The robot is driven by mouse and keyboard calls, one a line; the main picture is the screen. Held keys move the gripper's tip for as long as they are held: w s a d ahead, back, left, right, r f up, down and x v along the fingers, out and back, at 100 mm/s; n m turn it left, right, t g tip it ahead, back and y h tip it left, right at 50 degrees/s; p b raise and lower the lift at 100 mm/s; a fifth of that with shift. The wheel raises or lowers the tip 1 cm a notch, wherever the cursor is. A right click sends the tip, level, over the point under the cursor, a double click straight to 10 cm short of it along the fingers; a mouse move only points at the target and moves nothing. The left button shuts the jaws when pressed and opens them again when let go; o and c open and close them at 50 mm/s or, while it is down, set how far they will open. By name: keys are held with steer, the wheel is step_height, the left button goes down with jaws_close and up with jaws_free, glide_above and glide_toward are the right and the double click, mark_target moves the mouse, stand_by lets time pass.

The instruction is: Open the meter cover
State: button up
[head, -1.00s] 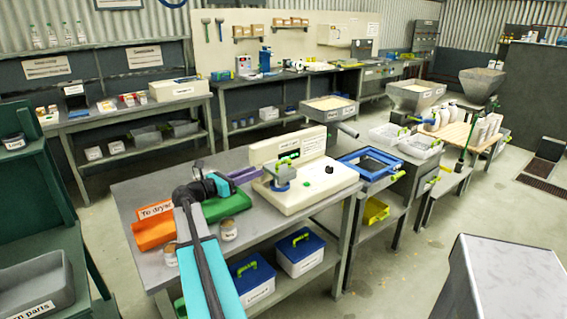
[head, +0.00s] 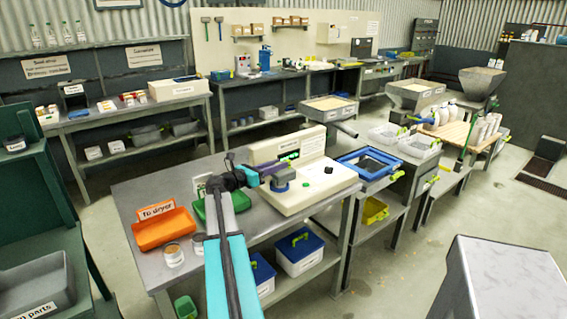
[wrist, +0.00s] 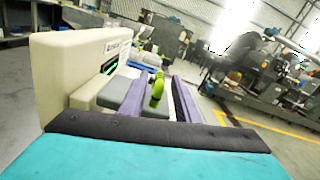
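The meter (head: 318,190) is a cream-white unit with an upright back panel on the grey bench; it fills the left of the wrist view (wrist: 55,85). Its grey cover (wrist: 113,93) has a bright green handle (wrist: 157,88). My gripper (wrist: 158,97) is open, with one purple finger on each side of the handle; whether they touch it I cannot tell. In the head view my gripper (head: 268,172) is at the left side of the meter, over its round grey-blue part (head: 281,185), and largely hides the cover and handle.
An orange "To dryer" tray (head: 165,229), a green tray (head: 226,206) and a small jar (head: 174,255) sit on the bench left of the meter. A blue-framed sieve (head: 369,164) stands to the right. Blue-lidded boxes (head: 299,252) are on the shelf below.

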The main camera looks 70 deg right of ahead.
steer(key=shift+x, duration=1.45)
jaws_close()
